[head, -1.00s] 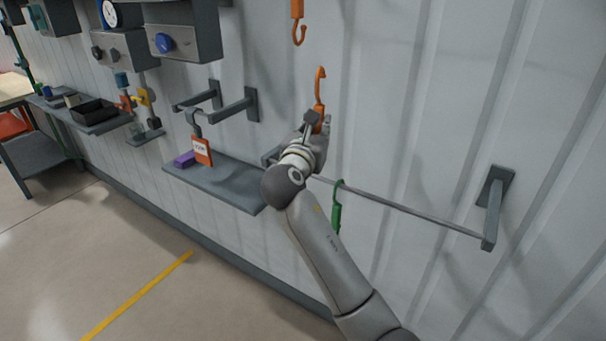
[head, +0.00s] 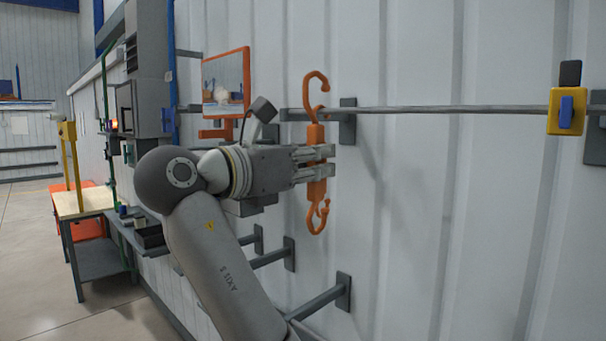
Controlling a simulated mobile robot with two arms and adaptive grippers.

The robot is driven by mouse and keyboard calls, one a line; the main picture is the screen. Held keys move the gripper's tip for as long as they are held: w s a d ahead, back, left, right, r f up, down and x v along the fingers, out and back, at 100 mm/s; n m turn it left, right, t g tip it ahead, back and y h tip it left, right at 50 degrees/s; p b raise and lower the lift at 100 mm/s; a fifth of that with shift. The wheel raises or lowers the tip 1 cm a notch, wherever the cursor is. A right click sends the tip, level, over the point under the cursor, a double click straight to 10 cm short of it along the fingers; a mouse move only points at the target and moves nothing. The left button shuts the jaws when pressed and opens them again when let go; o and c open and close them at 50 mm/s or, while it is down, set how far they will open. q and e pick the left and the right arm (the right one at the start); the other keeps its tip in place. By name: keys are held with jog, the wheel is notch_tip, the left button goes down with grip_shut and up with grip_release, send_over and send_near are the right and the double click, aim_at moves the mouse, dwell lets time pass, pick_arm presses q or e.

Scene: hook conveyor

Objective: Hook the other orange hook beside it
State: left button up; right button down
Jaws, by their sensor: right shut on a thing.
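My right gripper (head: 326,161) is shut on an orange hook (head: 316,132), around its middle. The hook is upright, with a large curve at the top and a smaller curl below the fingers. Its upper part overlaps the left end of a grey wall rail (head: 440,109), and the top curve stands above the rail. I cannot tell whether the hook touches the rail or is in front of it. No second orange hook can be made out apart from this one. My left gripper is not in view.
An orange-framed mirror (head: 226,84) is on the left, close behind my gripper. A yellow and blue item (head: 567,111) is at the rail's right end. The rail between is bare. Grey brackets (head: 333,298) stick out of the wall below. A workbench (head: 84,203) stands far left.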

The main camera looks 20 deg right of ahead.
jog(key=shift+w+d, duration=0.35)
jog(key=shift+w, duration=0.05)
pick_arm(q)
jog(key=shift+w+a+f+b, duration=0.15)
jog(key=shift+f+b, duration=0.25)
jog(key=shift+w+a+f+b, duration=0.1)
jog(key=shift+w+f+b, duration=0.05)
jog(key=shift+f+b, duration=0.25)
pick_arm(e)
jog(key=f+x, duration=0.3)
jog(key=x, duration=1.1)
jog(key=shift+d+f, duration=0.25)
jog(key=shift+d, duration=0.1)
jog(key=shift+w, duration=0.1)
jog(key=c, duration=1.3)
grip_release()
jog(key=shift+o, duration=0.2)
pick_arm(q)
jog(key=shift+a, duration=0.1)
